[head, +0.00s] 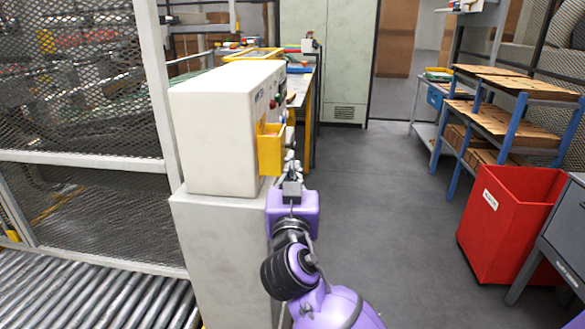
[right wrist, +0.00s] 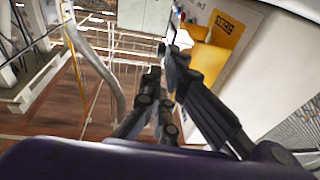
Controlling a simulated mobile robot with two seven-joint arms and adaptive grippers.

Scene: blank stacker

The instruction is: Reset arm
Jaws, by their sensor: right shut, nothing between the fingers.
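My right arm reaches forward in the head view, with purple and black links. Its right gripper (head: 291,168) is beside the front face of a white control cabinet (head: 222,130), close to a yellow box (head: 270,152) fixed on that face. In the right wrist view the dark fingers of the right gripper (right wrist: 166,62) are together with nothing held. The yellow box (right wrist: 208,62) is just beyond and to the right of the fingers there. I cannot tell whether the fingers touch it. My left gripper is in neither view.
A roller conveyor (head: 90,295) and mesh fence (head: 80,90) stand at the left. A red bin (head: 505,225) and shelves with cardboard (head: 500,120) are at the right. A workbench (head: 300,88) is behind the cabinet. The grey floor (head: 400,200) between is clear.

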